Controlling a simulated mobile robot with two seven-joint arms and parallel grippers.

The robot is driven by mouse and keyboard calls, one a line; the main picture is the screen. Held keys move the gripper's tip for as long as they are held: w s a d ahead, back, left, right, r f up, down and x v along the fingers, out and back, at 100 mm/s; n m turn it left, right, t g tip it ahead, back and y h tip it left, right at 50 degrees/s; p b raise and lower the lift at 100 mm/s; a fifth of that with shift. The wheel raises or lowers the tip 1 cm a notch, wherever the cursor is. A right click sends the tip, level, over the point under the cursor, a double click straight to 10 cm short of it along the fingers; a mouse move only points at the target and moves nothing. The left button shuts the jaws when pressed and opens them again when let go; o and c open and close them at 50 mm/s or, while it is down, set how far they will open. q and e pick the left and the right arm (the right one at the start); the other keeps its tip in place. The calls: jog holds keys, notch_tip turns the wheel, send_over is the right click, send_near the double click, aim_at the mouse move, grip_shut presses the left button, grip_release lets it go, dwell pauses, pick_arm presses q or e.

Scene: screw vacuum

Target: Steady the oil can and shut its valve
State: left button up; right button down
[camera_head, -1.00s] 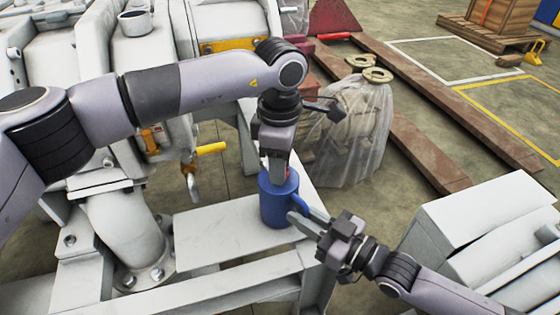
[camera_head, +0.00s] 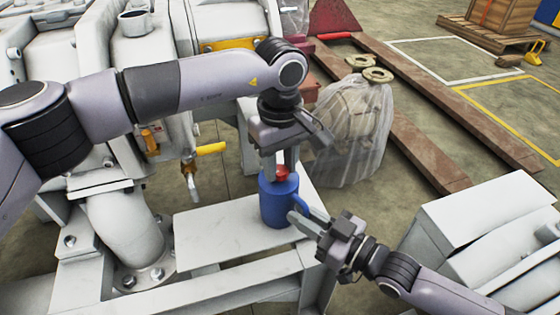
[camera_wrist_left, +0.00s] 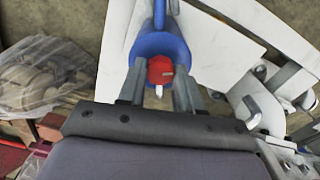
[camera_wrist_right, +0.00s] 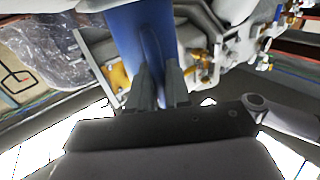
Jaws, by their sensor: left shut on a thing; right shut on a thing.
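The blue oil can (camera_head: 277,205) stands upright on a white metal shelf (camera_head: 225,235). Its red valve (camera_head: 282,173) is on top; the left wrist view shows it as a red knob (camera_wrist_left: 160,69) with a pale tip. My left gripper (camera_head: 273,168) points down from above and is shut on the red valve, a finger on either side of it. My right gripper (camera_head: 300,217) comes in from the lower right and is shut on the can's handle (camera_head: 301,204). In the right wrist view the blue can (camera_wrist_right: 145,40) rises just beyond the fingers.
White machinery with a large bent pipe (camera_head: 123,230) stands left of the can. A yellow-handled valve (camera_head: 211,149) is behind the shelf. A plastic-wrapped bundle (camera_head: 352,130) stands behind to the right, and white casing (camera_head: 480,225) is at the right.

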aim_at(279, 170)
pick_arm(q)
jog(key=shift+m, duration=0.6)
jog(key=o, duration=1)
jog(key=shift+o, duration=0.2)
notch_tip(279, 170, up, 12)
pick_arm(e)
jog(key=c, duration=1)
grip_release()
